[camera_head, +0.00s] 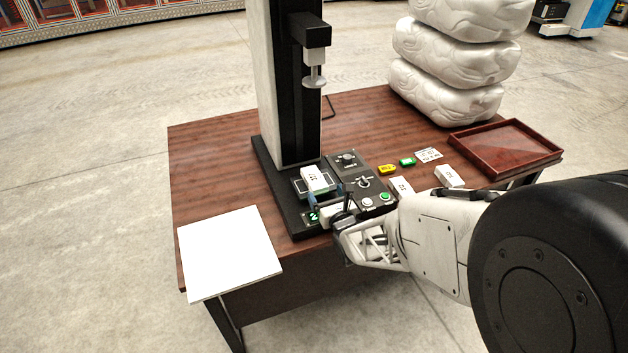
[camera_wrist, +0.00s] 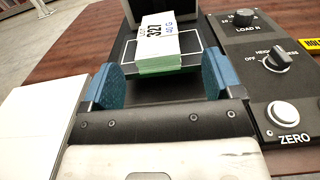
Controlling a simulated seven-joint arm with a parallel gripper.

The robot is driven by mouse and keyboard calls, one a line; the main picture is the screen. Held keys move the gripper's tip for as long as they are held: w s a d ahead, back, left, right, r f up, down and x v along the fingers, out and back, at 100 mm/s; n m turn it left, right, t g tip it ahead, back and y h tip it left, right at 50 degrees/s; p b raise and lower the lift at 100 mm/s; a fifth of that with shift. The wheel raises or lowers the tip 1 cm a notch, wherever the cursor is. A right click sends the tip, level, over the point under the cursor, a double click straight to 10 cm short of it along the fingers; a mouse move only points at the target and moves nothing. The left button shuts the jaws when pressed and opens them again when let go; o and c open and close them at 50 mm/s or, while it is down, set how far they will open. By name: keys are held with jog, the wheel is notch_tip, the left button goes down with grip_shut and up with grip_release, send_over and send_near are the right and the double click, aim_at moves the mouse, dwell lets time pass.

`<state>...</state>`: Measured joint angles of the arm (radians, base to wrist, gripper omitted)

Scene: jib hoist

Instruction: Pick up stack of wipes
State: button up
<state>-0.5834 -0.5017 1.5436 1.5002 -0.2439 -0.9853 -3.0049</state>
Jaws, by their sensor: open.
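The stack of wipes (camera_head: 315,178) is a small white block with a black printed label, lying on the framed plate of the black stand. In the wrist view the stack (camera_wrist: 158,42) shows a green lower front face and lies ahead, roughly centred between the fingers. My gripper (camera_wrist: 161,80) is open, with blue pads on its two fingers and nothing visibly held. In the head view my gripper (camera_head: 329,198) is low at the near side of the stack. Contact with the stack cannot be told.
A control box (camera_head: 363,183) with knobs and buttons stands close on the right. A press head (camera_head: 314,70) overhangs the plate from the column. A white board (camera_head: 229,252) lies left. More white blocks (camera_head: 449,176) and a brown tray (camera_head: 505,148) are right.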

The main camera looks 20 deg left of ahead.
aim_at(319, 185)
dwell(0.3)
jog(key=shift+x, duration=2.6)
jog(key=shift+s+a+f, duration=0.1)
jog(key=shift+s+a, duration=0.05)
jog(key=c, duration=1.1)
jog(key=shift+r, duration=1.65)
jog(key=shift+s+r, duration=0.2)
jog(key=shift+s, duration=0.05)
jog(key=s+a+r+v, duration=0.1)
jog(key=v, duration=1.4)
jog(key=shift+s+r, duration=0.2)
jog(key=shift+s, duration=0.2)
